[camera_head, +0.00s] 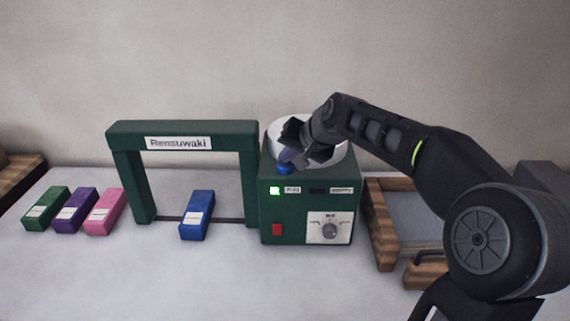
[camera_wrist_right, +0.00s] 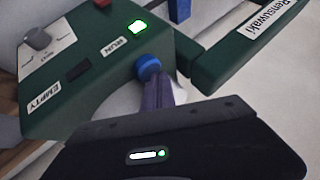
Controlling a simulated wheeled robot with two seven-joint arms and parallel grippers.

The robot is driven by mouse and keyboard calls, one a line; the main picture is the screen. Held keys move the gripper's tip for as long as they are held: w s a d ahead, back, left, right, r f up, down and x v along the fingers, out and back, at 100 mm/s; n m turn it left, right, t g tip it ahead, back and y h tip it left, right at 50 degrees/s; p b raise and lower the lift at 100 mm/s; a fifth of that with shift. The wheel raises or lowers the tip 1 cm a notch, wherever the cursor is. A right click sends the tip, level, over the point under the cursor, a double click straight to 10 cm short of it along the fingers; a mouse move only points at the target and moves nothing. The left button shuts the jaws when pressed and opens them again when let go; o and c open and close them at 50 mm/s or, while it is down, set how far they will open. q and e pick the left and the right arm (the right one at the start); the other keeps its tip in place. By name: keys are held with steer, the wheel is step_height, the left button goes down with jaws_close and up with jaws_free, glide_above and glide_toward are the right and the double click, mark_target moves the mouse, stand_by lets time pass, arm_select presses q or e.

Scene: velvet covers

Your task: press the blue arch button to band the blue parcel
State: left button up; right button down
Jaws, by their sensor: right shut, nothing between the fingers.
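The blue arch button (camera_head: 286,169) sits on top of the green machine box (camera_head: 288,222). My right gripper (camera_head: 286,157) is shut and empty, its fingertips at the button from above. In the right wrist view the tips (camera_wrist_right: 158,88) reach the round blue button (camera_wrist_right: 149,67) and appear to touch it; I cannot tell if it is pressed down. The blue parcel (camera_head: 196,216) lies under the green arch (camera_head: 183,131), across the dark slot, with a white label. I see no band on it. My left gripper is not in view.
Green (camera_head: 46,209), purple (camera_head: 74,211) and pink (camera_head: 105,212) parcels lie left of the arch. The box has a lit green RUN lamp (camera_head: 274,190), a dark EMPTY lamp, a red switch (camera_head: 278,230) and a dial (camera_head: 329,230). A wooden tray (camera_head: 383,251) stands at the right.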

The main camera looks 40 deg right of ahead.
mark_target(287, 165)
steer(key=shift+f, duration=0.3)
steer(key=shift+r, duration=0.1)
steer(key=shift+r+p, duration=0.6)
steer(key=shift+r, duration=0.3)
steer(key=shift+r+p, duration=1.95)
steer(key=shift+r, duration=0.6)
